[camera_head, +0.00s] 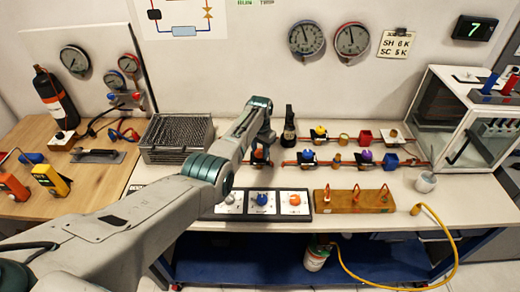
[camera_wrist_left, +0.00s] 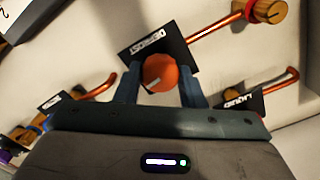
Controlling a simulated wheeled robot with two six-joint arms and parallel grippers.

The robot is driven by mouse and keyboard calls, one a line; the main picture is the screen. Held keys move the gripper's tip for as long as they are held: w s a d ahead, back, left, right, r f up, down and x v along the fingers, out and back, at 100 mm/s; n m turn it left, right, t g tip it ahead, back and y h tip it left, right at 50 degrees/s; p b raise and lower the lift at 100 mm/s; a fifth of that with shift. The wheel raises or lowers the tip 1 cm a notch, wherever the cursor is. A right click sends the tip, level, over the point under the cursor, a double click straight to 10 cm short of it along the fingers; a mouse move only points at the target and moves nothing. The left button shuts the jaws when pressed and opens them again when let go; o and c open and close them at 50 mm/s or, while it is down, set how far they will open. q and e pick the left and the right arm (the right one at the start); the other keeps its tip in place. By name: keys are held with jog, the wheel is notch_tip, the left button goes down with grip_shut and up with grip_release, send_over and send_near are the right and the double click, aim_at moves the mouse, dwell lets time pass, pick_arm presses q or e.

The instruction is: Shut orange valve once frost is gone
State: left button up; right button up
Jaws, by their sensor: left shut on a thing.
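In the left wrist view, a round orange valve knob (camera_wrist_left: 160,72) sits on a black plate marked DEFROST (camera_wrist_left: 140,42). My left gripper (camera_wrist_left: 160,90) is shut on this knob, with one blue finger on each side. In the head view the orange valve (camera_head: 258,154) shows at the left end of the lower copper pipe, partly hidden by my left gripper (camera_head: 262,146). The finned grey coil block (camera_head: 178,138) stands left of it; I cannot make out clear frost on it. The digital display (camera_head: 474,28) reads 7. My right gripper is not in view.
A dark bottle (camera_head: 289,127) stands just behind. A tray with knobs (camera_head: 310,215) and a wooden block (camera_head: 340,204) lie in front.

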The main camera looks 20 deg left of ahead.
aim_at(260, 152)
pick_arm(q)
jog(key=shift+r+m, duration=0.1)
jog(key=shift+m, duration=0.8)
jog(key=o, duration=1)
notch_tip(260, 152, up, 11)
jog(key=b, duration=0.1)
jog(key=shift+b, duration=0.4)
